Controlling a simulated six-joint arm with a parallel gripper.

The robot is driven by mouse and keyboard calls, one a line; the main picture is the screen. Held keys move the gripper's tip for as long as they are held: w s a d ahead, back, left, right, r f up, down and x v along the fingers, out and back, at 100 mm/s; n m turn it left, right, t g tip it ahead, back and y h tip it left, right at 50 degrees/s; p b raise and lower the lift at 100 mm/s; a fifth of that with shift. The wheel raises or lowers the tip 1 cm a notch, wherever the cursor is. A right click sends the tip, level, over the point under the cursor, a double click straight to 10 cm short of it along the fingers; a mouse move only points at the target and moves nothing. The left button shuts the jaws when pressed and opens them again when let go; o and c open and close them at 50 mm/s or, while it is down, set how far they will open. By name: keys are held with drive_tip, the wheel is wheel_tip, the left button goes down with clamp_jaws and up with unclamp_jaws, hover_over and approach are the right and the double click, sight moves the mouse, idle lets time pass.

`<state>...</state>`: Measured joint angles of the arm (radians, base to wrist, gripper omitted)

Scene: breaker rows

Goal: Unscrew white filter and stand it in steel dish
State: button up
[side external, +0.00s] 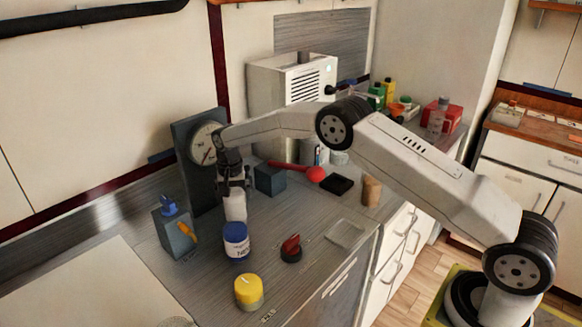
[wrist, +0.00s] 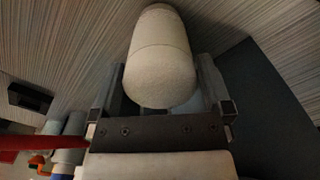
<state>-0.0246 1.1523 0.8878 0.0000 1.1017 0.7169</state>
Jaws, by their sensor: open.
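The white filter (side external: 235,207) is a pale cylinder, upright below my gripper (side external: 233,183) and just behind a blue jar. In the wrist view the filter (wrist: 160,60) lies between the two fingers, with a seam around it and its rounded end toward the camera. My gripper is open, with the fingers on either side of the filter. I cannot tell whether they touch it or what its far end rests on or is joined to. A shallow square dish (side external: 345,234) lies near the counter's front edge; I cannot tell if it is the steel one.
A blue jar (side external: 236,243), a yellow-topped jar (side external: 249,291) and a red-and-black knob (side external: 291,248) stand in front. A grey panel with a round gauge (side external: 206,143) rises behind my gripper. A blue-grey block (side external: 270,179) and a red-ended tool (side external: 315,174) lie to the right.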

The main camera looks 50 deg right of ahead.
drive_tip(key=m, duration=1.1)
idle(0.3)
idle(0.3)
drive_tip(key=c, duration=0.9)
drive_tip(key=shift+n, duration=2.2)
drive_tip(key=n, duration=0.8)
drive_tip(key=shift+n, duration=2.3)
